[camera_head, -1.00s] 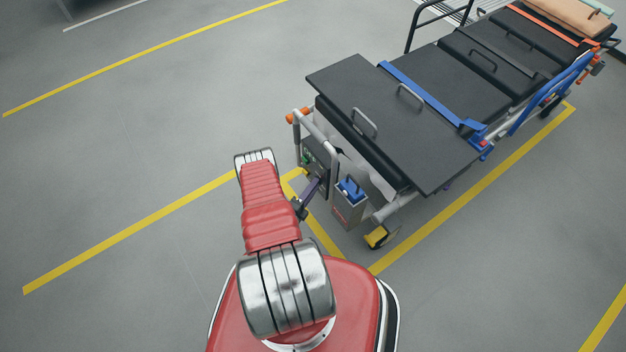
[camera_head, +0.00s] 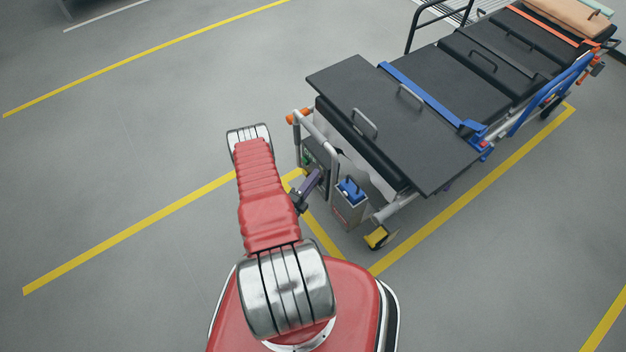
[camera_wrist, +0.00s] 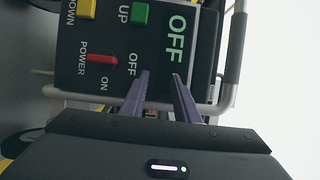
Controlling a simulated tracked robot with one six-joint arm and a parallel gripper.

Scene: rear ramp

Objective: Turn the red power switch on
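The red power switch (camera_wrist: 102,59) is a small lever on a dark control panel (camera_wrist: 115,35), left of my fingertips in the wrist view. It lies nearly crosswise in the picture, its right end toward the OFF label; the ON label is below it. The display (camera_wrist: 176,33) reads OFF in green. My gripper (camera_wrist: 160,75) is open, with two purple fingers apart and nothing between them. The fingers do not appear to touch the switch. In the head view my gripper (camera_head: 310,186) is just in front of the panel (camera_head: 318,158) at the stretcher's end.
A yellow DOWN button (camera_wrist: 85,8) and a green UP button (camera_wrist: 140,13) are near the switch. A grey tube rail (camera_wrist: 232,60) runs beside the panel. The black-padded stretcher (camera_head: 400,115) and a grey box with a blue top (camera_head: 350,205) are close by. Floor at left is clear.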

